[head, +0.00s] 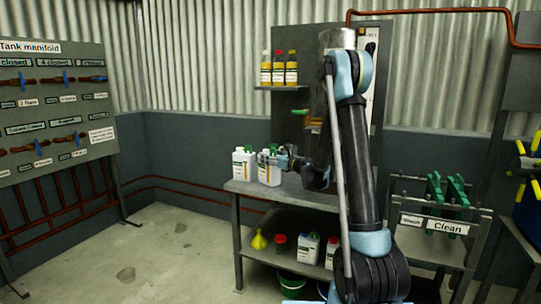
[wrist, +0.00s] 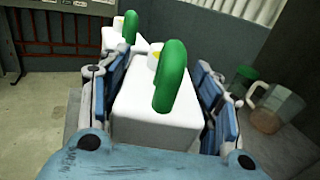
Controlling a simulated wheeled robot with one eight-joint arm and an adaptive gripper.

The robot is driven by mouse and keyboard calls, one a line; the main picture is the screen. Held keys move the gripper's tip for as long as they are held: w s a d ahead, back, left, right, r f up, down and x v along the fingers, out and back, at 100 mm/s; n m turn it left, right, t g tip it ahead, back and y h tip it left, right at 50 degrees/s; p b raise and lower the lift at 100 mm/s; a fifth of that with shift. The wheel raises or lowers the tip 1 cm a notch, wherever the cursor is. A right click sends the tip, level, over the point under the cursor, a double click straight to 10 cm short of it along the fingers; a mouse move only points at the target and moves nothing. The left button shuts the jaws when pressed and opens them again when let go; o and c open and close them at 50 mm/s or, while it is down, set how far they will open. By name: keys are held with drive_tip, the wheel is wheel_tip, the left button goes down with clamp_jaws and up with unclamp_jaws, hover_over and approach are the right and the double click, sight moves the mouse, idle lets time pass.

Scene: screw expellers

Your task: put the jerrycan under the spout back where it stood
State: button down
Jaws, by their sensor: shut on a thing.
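A white jerrycan (wrist: 150,115) with a green handle is between the two blue-padded fingers of my gripper (wrist: 160,90), which is shut on it. In the head view this jerrycan (head: 268,173) is upright at the left part of the grey bench, with my gripper (head: 281,160) at its right side. I cannot tell whether its base touches the bench top. A second white jerrycan (head: 244,165) with a green handle stands close to its left; it also shows beyond the held one in the wrist view (wrist: 117,48). I cannot make out the spout clearly.
The bench (head: 236,188) has a lower shelf with a yellow funnel (head: 259,241) and more containers. A clear jug (wrist: 275,108) stands to the right in the wrist view. Bottles (head: 279,70) stand on a wall shelf. A rack labelled Clean (head: 447,227) is at right.

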drive_tip(key=shift+f, duration=0.1)
drive_tip(key=c, duration=0.5)
unclamp_jaws()
drive_tip(key=v, duration=1.2)
drive_tip(key=s+d+f+n+g+h, duration=0.1)
drive_tip(key=s+n+g+h, duration=0.15)
drive_tip(key=s+n, duration=0.6)
drive_tip(key=s+d+n+g+h, duration=0.2)
drive_tip(key=s+n+g, duration=0.3)
drive_tip(key=s, duration=0.7)
drive_tip(key=s+d+f+n+h, duration=0.3)
drive_tip(key=s+d+n, duration=0.1)
drive_tip(key=s, duration=0.4)
drive_tip(key=s+d+f+n+g+h, duration=0.1)
drive_tip(key=s+d+f+n+h, duration=0.2)
drive_tip(key=s+d, duration=0.3)
drive_tip(key=s+d+f+n+g+h, duration=0.1)
drive_tip(key=s+d+f+n+h, duration=0.2)
drive_tip(key=s+d+n, duration=0.3)
drive_tip(key=shift+s+f, duration=0.1)
drive_tip(key=shift+s, duration=2.1)
